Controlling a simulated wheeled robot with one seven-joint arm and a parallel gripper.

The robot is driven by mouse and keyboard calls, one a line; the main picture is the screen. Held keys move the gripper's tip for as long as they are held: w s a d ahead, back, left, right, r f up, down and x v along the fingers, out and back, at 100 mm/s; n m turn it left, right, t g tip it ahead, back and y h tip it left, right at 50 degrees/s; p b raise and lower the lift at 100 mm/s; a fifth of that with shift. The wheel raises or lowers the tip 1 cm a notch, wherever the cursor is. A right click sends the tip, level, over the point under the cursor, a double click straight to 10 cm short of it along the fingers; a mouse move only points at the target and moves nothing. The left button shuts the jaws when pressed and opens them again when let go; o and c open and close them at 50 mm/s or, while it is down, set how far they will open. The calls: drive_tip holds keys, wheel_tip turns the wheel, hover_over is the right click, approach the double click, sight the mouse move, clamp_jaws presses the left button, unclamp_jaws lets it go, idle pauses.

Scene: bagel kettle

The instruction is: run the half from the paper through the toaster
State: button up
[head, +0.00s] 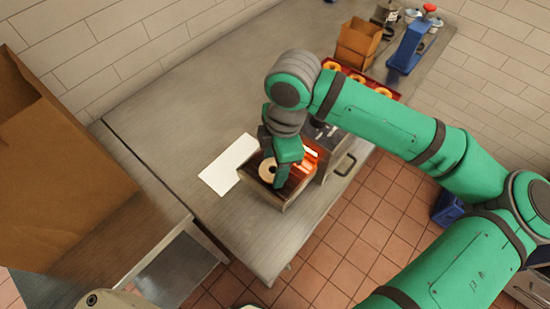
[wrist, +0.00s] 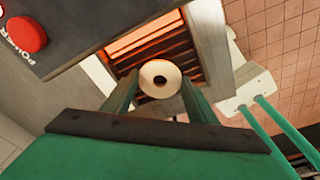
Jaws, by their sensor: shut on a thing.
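The bagel half (head: 268,168) is pale and ring-shaped, and it also shows in the wrist view (wrist: 160,78). My gripper (head: 281,180) is at it, and in the wrist view the two green fingers (wrist: 160,98) are shut on it from both sides. The toaster (head: 328,150) is a grey metal box with orange-glowing heating bars. The half is at the toaster's tray end, in front of the glowing slatted opening; whether it touches the slats is unclear. The white paper (head: 228,164) lies bare on the counter left of the toaster.
A red tray (head: 378,83) of bagels, a cardboard box (head: 358,42) and a blue device (head: 410,47) stand farther back. A red POWER button (wrist: 25,34) is on the toaster. A large cardboard box (head: 55,180) is at left. The counter (head: 180,110) behind the paper is clear.

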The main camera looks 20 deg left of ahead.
drive_tip(key=shift+f, duration=0.15)
drive_tip(key=o, duration=1.6)
drive_tip(key=shift+c, duration=0.2)
wheel_tip(320, 180, up, 7)
